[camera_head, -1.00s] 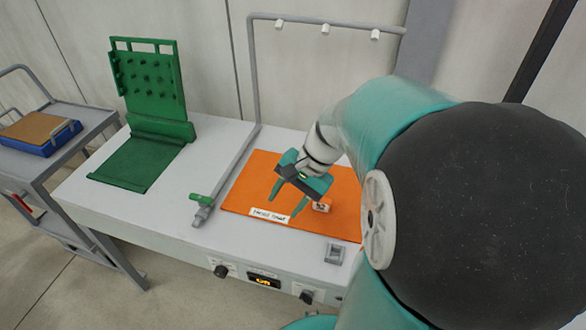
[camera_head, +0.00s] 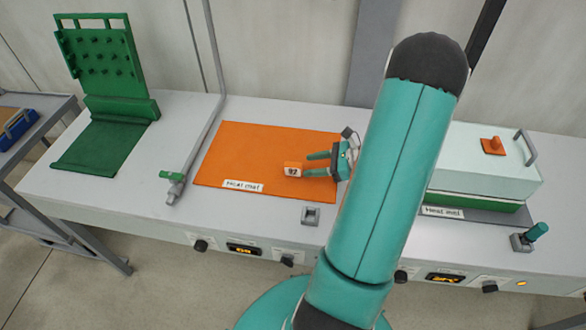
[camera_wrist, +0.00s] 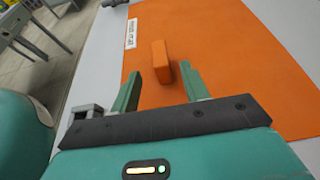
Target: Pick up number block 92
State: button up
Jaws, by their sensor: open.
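The number block 92 (camera_head: 292,169) is a small orange block with a white face marked 92. It stands on the orange mat (camera_head: 235,150), right of the mat's label. My gripper (camera_head: 317,163) is at the mat's right side, its two fingers pointing left at the block. In the wrist view the block (camera_wrist: 161,62) stands just beyond the fingertips of my open gripper (camera_wrist: 160,72), roughly in line with the gap between them. No finger visibly touches it. The numbered face is hidden in the wrist view.
A green pegboard stand (camera_head: 105,60) is at the bench's left, beside a grey pipe with a green-handled valve (camera_head: 172,178). A small grey holder (camera_head: 311,215) sits at the front edge. A pale-lidded box (camera_head: 485,165) stands right of my arm. The mat's left part is clear.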

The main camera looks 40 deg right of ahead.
aim_at(287, 168)
jog(key=x, duration=0.8)
jog(key=shift+w+a+f, duration=0.15)
jog(key=shift+w+a, duration=0.05)
jog(key=shift+w, duration=0.05)
grip_shut()
